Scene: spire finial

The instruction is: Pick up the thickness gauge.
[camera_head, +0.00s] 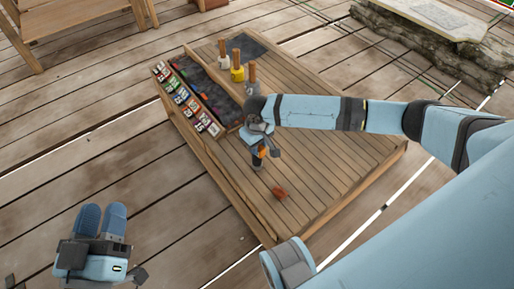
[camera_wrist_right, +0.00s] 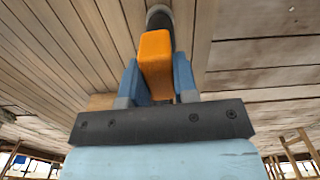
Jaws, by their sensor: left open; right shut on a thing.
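The thickness gauge (camera_wrist_right: 155,58) looks like an orange block with a dark round end (camera_wrist_right: 159,14). It sits between the two blue fingers of my right gripper (camera_wrist_right: 157,82) in the right wrist view. In the head view, my right gripper (camera_head: 262,150) is over the wooden table (camera_head: 335,150), shut on the gauge, pointing down. Only a little orange shows there, with a grey end below. Whether that end touches the tabletop I cannot tell. My left gripper (camera_head: 101,222) is open and empty at the lower left, off the table.
A row of small coloured packets or tubes (camera_head: 187,101) lies along the table's left edge beside a dark tray (camera_head: 212,85). Several wooden-handled tools (camera_head: 237,65) stand at the back. A small red-brown piece (camera_head: 280,192) lies near my right gripper. The table's front right is bare.

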